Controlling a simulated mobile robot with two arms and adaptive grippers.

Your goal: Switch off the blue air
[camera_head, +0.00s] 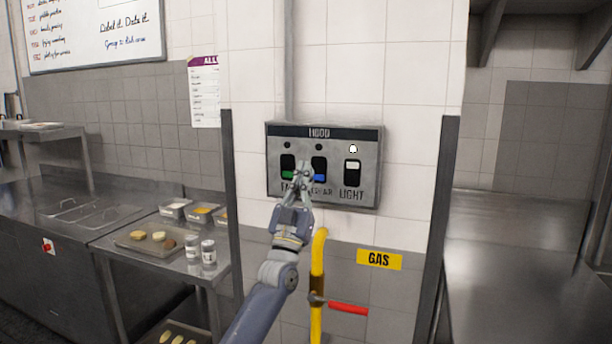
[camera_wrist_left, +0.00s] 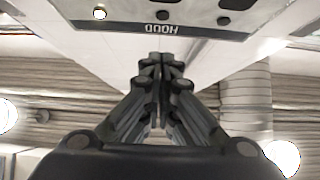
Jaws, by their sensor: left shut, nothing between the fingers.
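A grey metal HOOD panel (camera_head: 374,170) hangs on the tiled wall with three rocker switches. The middle switch (camera_head: 319,163) has a blue part (camera_head: 319,178) at its lower end. The small lamp above it (camera_head: 318,148) is dark. My left gripper (camera_head: 303,170) is shut and empty. Its tips appear in front of the panel, between the green and blue switches, and partly cover the labels below. I cannot tell whether they touch. In the left wrist view the panel (camera_wrist_left: 120,22) appears upside down beyond the shut fingertips (camera_wrist_left: 161,58). My right gripper is not in view.
The green switch (camera_head: 287,164) has a dark lamp. The LIGHT switch (camera_head: 352,172) shows white at its top, below a lit lamp (camera_head: 353,149). A yellow gas pipe (camera_head: 318,265) with a red handle (camera_head: 348,308) stands below. Steel counters flank the wall.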

